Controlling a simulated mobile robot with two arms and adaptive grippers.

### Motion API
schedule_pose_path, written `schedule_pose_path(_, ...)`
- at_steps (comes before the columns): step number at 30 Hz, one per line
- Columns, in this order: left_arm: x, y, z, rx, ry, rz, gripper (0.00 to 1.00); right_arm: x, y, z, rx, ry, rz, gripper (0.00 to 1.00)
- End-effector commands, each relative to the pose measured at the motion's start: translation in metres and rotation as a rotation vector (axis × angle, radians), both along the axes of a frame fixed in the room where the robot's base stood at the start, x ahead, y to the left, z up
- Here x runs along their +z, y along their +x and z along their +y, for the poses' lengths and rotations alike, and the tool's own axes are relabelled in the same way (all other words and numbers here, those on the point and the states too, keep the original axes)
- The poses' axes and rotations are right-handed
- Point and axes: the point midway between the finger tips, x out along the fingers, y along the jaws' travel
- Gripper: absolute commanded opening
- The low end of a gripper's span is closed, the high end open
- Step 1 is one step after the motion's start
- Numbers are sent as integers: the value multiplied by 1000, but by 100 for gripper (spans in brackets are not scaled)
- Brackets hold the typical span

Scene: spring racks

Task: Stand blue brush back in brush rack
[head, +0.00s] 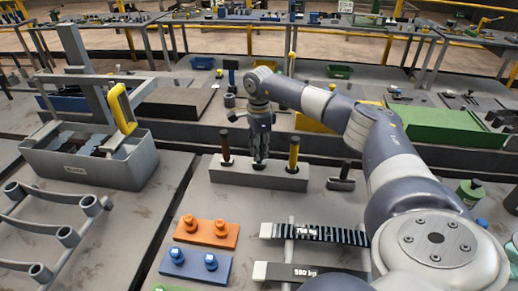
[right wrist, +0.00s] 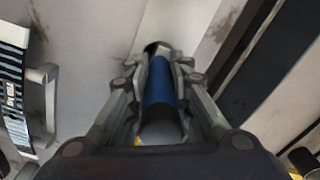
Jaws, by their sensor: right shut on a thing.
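The brush rack (head: 245,180) is a long grey block on the grey table in the middle of the head view. A brush with a brown handle (head: 225,147) stands upright in its left part, and one with a yellow handle (head: 293,152) stands in its right part. My right gripper (head: 260,158) points down over the middle of the rack, between these two. It is shut on the blue brush (right wrist: 160,88), which lies between the fingers in the right wrist view. In the head view the gripper hides most of this brush; I cannot tell whether its lower end is in the rack.
Orange (head: 206,233) and blue (head: 196,264) blocks with pegs lie in front of the rack. A dark tool (head: 341,180) stands right of the rack.

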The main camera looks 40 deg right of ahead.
Motion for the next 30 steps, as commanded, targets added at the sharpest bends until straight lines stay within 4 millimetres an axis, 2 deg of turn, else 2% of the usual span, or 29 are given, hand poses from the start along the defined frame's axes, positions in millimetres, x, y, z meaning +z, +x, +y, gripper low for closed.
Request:
schedule_pose_path(10,-5,0,0,0,0,0,40,-8,0,0,0,0,0,0)
schedule_pose_path(11,-4,0,0,0,0,0,40,-7,0,0,0,0,-1,26)
schedule_pose_path(13,-4,0,0,0,0,0,40,-6,0,0,0,0,0,42)
schedule_pose_path(20,-4,0,0,0,0,0,40,-7,0,0,0,0,0,43)
schedule_pose_path(21,-4,0,0,0,0,0,40,-7,0,0,0,0,0,45)
schedule_pose_path(24,-4,0,0,0,0,0,40,-7,0,0,0,0,0,63)
schedule_pose_path(30,-4,0,0,0,0,0,40,-7,0,0,0,0,0,63)
